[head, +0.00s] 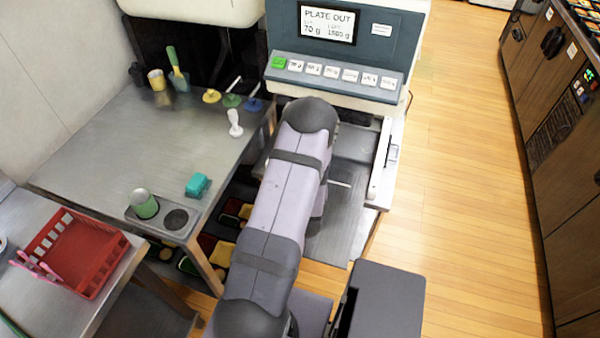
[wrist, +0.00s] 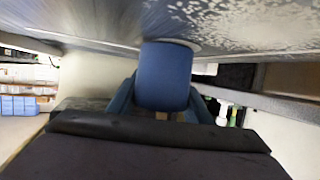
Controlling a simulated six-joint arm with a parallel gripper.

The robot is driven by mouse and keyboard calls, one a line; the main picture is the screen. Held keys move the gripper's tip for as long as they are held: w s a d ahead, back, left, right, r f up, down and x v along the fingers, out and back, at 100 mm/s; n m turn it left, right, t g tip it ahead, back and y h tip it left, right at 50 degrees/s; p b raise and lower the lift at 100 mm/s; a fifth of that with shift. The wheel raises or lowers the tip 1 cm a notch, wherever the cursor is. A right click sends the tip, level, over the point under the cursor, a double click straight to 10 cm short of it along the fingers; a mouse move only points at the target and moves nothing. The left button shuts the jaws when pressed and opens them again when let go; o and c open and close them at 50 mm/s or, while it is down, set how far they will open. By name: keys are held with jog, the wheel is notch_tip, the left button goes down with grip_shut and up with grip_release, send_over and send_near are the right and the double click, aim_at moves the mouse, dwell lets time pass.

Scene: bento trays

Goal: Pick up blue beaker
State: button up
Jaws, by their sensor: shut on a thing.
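The blue beaker (wrist: 165,72) fills the middle of the wrist view, its rounded side facing the camera. My gripper (wrist: 163,98) is shut on it, with one finger showing on each side of the beaker. The beaker's top edge in the picture meets or overlaps a grey, speckled metal surface (wrist: 235,22); I cannot tell if they touch. In the head view the gripper and the beaker are hidden behind my arm, which reaches to the front of the weighing machine (head: 338,75).
A two-hole holder (head: 160,226) on the metal counter (head: 95,165) has a green beaker (head: 144,203) in one hole; the other is empty. A teal block (head: 197,185) and a white tool (head: 235,123) stand nearby. A red rack (head: 112,268) is at lower left.

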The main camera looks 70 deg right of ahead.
notch_tip(320, 180, up, 10)
dwell(0.7)
jog(key=w+a+r+n+t+y, duration=0.15)
jog(key=w+a, duration=0.25)
jog(key=w, duration=0.4)
jog(key=w+a+n+t+y, duration=0.2)
jog(key=w+a+n+t, duration=0.15)
jog(key=w, duration=0.55)
jog(key=w+a+r+n+t+y, duration=0.1)
jog(key=w+a, duration=0.4)
jog(key=w, duration=0.3)
jog(key=w+a+r+n+t+y+p, duration=0.1)
jog(key=w+a+r+y, duration=0.15)
jog(key=w+a, duration=0.5)
jog(key=w+a+r+n+y, duration=0.1)
jog(key=w+a+r+n, duration=0.2)
jog(key=a, duration=0.7)
jog(key=w+a+r+t+y+p, duration=0.1)
jog(key=w+a+r, duration=0.2)
jog(key=w+a, duration=0.45)
jog(key=s+d+f+m+g+h, duration=0.1)
jog(key=s+d+m+g+h, duration=0.3)
jog(key=s, duration=0.4)
jog(key=s+d+f+m+g+h, duration=0.2)
jog(key=s+d+m+g+h, duration=0.3)
jog(key=s+d+m, duration=0.2)
jog(key=shift+s+d+f+h, duration=0.3)
jog(key=shift+s+d, duration=0.3)
jog(key=shift+s, duration=0.55)
